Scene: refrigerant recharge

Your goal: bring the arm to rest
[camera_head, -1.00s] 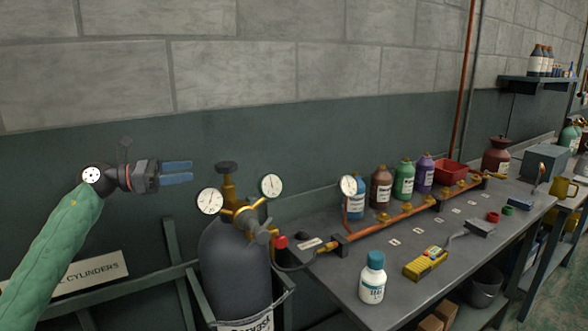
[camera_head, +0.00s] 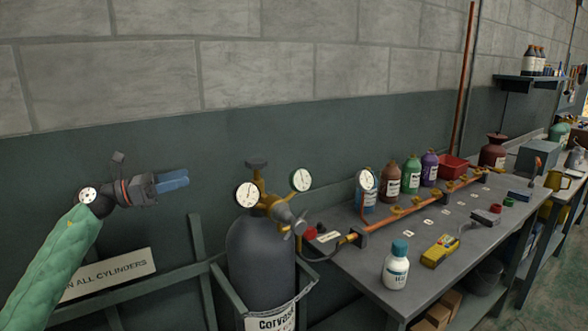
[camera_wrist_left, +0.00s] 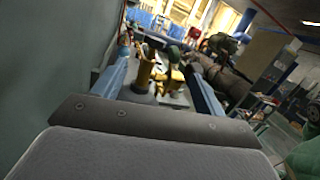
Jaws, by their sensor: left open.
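My left gripper (camera_head: 172,181) is raised in front of the dark green lower wall, at the left of the head view. Its blue fingers point right, and it holds nothing. In the left wrist view its two fingers (camera_wrist_left: 165,85) stand wide apart with the valve and gauge parts showing beyond and between them. The green-sleeved arm (camera_head: 45,265) comes in from the lower left. My right gripper is not in view.
A dark gas cylinder (camera_head: 262,262) with a brass valve and two gauges (camera_head: 247,194) stands right of the gripper, in a rack. The bench (camera_head: 345,262) beyond carries a copper manifold (camera_head: 405,210), several bottles, a white bottle (camera_head: 396,267) and a yellow meter (camera_head: 440,250).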

